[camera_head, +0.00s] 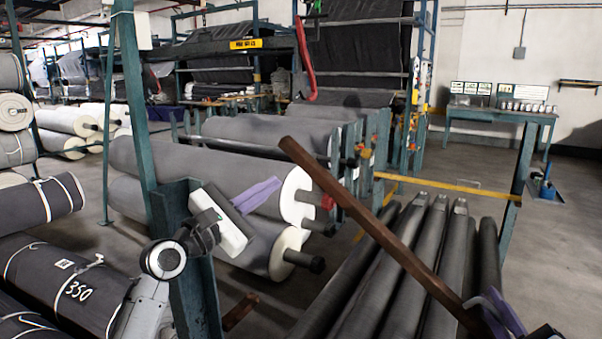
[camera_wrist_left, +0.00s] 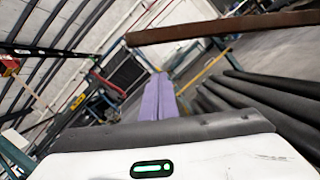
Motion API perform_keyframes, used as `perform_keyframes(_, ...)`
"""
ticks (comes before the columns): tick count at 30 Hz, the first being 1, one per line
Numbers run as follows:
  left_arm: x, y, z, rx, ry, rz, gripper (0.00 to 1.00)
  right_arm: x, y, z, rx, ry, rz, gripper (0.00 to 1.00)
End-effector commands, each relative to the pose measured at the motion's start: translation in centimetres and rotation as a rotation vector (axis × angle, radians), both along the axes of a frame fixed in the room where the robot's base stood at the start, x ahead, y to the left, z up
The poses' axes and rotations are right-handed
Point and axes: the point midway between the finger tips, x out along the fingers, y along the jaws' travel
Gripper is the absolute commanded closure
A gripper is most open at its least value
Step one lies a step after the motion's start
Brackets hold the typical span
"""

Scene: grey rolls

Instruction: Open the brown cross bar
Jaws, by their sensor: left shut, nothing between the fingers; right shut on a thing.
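The brown cross bar (camera_head: 372,228) slants across the head view, its upper left end raised and free, its lower right end near the bottom right edge. My right gripper (camera_head: 486,300), with purple fingers, is shut on the bar near that lower end and is partly cut off by the frame. My left gripper (camera_head: 275,185) is shut and empty, left of and below the bar's raised end, apart from it. In the left wrist view the bar (camera_wrist_left: 225,30) crosses above the purple fingers of my left gripper (camera_wrist_left: 160,76) without touching them.
A teal post (camera_head: 185,245) stands beside my left arm. Large grey rolls (camera_head: 215,165) lie behind my left gripper. Several long dark rolls (camera_head: 410,250) lie beneath the bar. A yellow rail (camera_head: 450,188) runs behind them. Open floor lies at the right.

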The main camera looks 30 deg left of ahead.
Motion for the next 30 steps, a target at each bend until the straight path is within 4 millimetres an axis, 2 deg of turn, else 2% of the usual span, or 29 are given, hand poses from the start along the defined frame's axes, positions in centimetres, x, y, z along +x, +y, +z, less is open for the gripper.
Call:
perform_keyframes(2,1.6,-0.2,0.5,0.001,-0.002,0.0,1.0,0.2,-0.3,0.6,0.003,-0.011,-0.007,1.0)
perform_keyframes(9,1.3,-2.2,3.0,0.002,-0.002,-0.001,1.0,0.2,-0.3,0.6,0.004,-0.01,-0.007,1.0)
perform_keyframes(23,1.2,-2.6,3.6,0.002,0.0,0.0,1.0,0.2,-0.3,0.5,0.004,-0.01,-0.008,1.0)
perform_keyframes(30,1.2,-4.6,6.7,0.046,-0.008,-0.004,1.0,0.1,-0.2,0.4,0.001,-0.008,-0.006,1.0)
